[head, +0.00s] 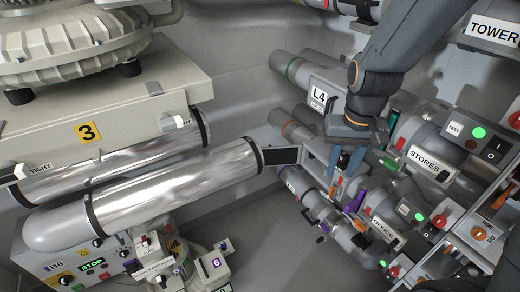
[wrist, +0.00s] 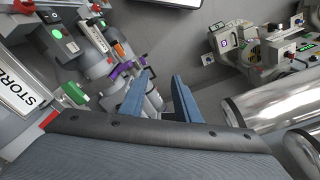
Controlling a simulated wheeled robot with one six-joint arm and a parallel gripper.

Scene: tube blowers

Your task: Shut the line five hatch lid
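My gripper (head: 346,160) points down among the tube stations right of centre in the head view. Its two blue fingers stand apart with nothing between them; they also show in the wrist view (wrist: 163,76). A grey tube station (head: 318,190) lies below the fingers, with purple and orange parts; its label is partly hidden and too small to read surely. A dark rectangular panel (head: 281,156) with a pale edge stands out left of the gripper. I cannot tell whether it is the line five hatch lid. The purple parts (wrist: 121,68) show beyond the fingers in the wrist view.
Two shiny metal tubes (head: 170,185) lie across the left. The L4 station (head: 318,95) is behind my gripper, and the STORES unit (head: 425,160) is close at its right. The grey floor (head: 275,240) is open below. A control box (head: 85,265) stands at lower left.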

